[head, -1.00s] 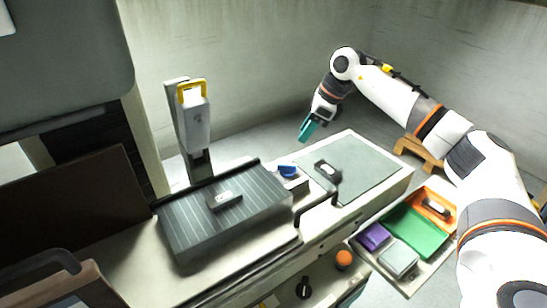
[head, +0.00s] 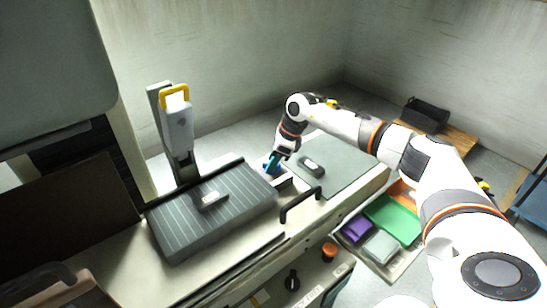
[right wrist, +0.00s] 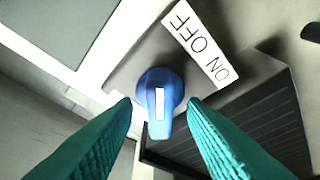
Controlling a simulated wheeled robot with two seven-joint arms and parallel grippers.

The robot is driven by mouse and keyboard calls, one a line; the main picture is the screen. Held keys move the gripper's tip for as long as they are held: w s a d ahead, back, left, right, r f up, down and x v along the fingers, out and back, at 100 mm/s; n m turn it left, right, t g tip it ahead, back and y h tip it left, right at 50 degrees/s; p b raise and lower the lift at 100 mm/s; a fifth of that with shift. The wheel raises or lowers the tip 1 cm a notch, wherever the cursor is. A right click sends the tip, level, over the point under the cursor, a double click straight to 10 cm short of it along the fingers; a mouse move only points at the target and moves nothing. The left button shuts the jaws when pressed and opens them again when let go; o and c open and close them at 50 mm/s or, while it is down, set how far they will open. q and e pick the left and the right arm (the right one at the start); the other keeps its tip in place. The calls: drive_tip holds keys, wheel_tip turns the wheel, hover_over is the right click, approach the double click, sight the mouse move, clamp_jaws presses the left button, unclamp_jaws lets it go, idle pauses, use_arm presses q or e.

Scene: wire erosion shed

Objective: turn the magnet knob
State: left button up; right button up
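The magnet knob (right wrist: 160,92) is blue with a white pointer bar, and it shows in the right wrist view on a grey mount with an ON/OFF label (right wrist: 200,45). My right gripper (right wrist: 160,103) is open, its two teal fingers on either side of the knob, with a gap visible on each side. In the head view my right gripper (head: 272,164) is at the right end of the dark ribbed magnetic chuck (head: 180,228) and largely hides the knob. My left gripper is not in view.
A small grey part (head: 211,197) lies on the chuck. A grey mat (head: 335,160) with a dark-handled item (head: 311,165) lies to the right. A black handle (head: 300,204) stands at the bench front. A tray with green (head: 392,220) and purple (head: 356,230) bins sits lower right.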

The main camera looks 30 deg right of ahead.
clamp_jaws()
